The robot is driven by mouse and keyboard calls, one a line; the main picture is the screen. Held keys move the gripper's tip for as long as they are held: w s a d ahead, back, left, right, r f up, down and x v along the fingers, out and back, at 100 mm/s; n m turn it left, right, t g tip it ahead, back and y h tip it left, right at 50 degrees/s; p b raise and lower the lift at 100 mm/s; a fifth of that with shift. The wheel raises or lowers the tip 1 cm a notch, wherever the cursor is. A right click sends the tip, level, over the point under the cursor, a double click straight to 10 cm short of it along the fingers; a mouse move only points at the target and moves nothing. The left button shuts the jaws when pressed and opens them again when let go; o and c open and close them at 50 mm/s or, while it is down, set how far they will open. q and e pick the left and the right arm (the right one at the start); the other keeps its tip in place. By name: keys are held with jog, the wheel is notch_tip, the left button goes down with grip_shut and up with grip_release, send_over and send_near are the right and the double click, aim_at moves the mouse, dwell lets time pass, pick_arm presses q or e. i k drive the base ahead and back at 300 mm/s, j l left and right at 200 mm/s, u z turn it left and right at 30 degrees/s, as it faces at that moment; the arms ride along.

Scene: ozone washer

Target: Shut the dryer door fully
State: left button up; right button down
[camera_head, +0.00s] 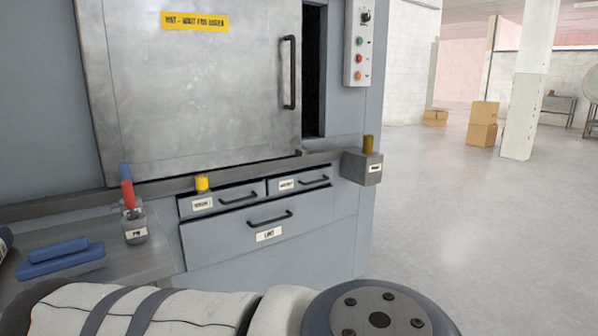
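The dryer door (200,105) is a large grey metal panel with a yellow warning label and a black vertical handle (289,72) near its right edge. It stands upright above a dark ledge (302,154). A tall dark gap (313,75) shows between its right edge and the machine's frame, so the door is partly open. One of my arms crosses the bottom of the view, below and apart from the door. Neither of my grippers shows.
A control panel (359,45) with a knob and buttons is right of the gap. Labelled drawers (262,240) are below the ledge. A grey labelled box (362,167) juts out at the ledge's right end. Blue cloths (60,256) lie at lower left.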

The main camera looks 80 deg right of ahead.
aim_at(176, 88)
jog(key=l+z, duration=0.1)
jog(key=l, duration=0.3)
jog(key=i+l+z, duration=0.15)
jog(key=l, duration=0.25)
jog(key=i+l+z, duration=0.1)
jog(key=l, duration=0.35)
jog(key=i+l+z, duration=0.15)
jog(key=l, duration=0.25)
